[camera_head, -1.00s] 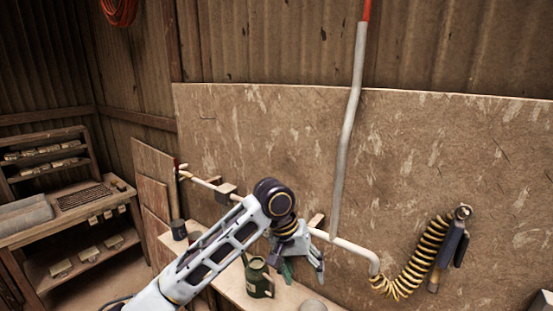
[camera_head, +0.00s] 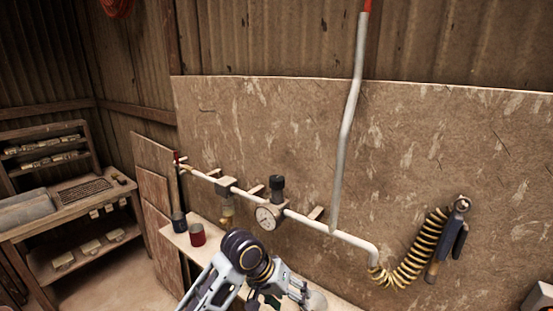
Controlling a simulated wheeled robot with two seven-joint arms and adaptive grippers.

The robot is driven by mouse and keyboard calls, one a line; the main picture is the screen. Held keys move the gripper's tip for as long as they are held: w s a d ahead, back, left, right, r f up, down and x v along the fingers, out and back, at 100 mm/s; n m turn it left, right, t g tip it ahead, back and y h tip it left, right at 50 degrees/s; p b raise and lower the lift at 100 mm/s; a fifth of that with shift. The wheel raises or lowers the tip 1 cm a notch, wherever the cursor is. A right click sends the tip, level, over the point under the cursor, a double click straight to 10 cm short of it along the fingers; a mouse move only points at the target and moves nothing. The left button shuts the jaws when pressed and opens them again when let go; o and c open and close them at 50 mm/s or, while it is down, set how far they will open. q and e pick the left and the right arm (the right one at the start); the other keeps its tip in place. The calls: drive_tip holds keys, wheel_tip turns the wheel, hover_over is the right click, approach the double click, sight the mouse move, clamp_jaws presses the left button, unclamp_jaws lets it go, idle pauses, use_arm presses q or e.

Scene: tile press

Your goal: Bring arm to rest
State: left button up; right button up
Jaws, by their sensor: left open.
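My left arm comes in from the bottom edge, bent at a dark round elbow-like joint. My left gripper (camera_head: 298,292) is low in the picture, in front of the shelf under the pipe, with its jaws open. I see nothing held in it. The lower part of the gripper and what lies just beneath it are partly hidden by the arm. My right gripper does not show.
A white pipe (camera_head: 345,237) with a pressure gauge (camera_head: 268,217) runs along the wall board. A red cup (camera_head: 197,236) and a dark cup (camera_head: 178,222) stand on the narrow shelf. A coiled yellow hose (camera_head: 410,262) hangs at right. A wooden rack (camera_head: 75,205) stands at left.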

use_arm(q)
drive_tip(key=s+a+f+t+y, duration=0.1)
drive_tip(key=s+a+f+y, duration=0.1)
drive_tip(key=s+a+f, duration=0.5)
drive_tip(key=s+a+f+n+y, duration=0.1)
drive_tip(key=s+a+f+y, duration=0.15)
drive_tip(key=a, duration=0.75)
drive_tip(key=s+a+f+t+y, duration=0.1)
drive_tip(key=s+a+f, duration=0.4)
drive_tip(key=a, duration=0.4)
drive_tip(key=s+f+g+b, duration=0.1)
drive_tip(key=s+f, duration=0.1)
drive_tip(key=f, duration=1.5)
drive_tip(key=s+f+b, duration=0.1)
drive_tip(key=s+f, duration=0.1)
drive_tip(key=f, duration=1.6)
drive_tip(key=s+a+f+b, duration=0.1)
drive_tip(key=s+a+f, duration=0.1)
drive_tip(key=s+f, duration=0.8)
drive_tip(key=s+a+f+g+b, duration=0.1)
drive_tip(key=s+f, duration=1)
drive_tip(key=s, duration=0.1)
drive_tip(key=shift+a, duration=0.4)
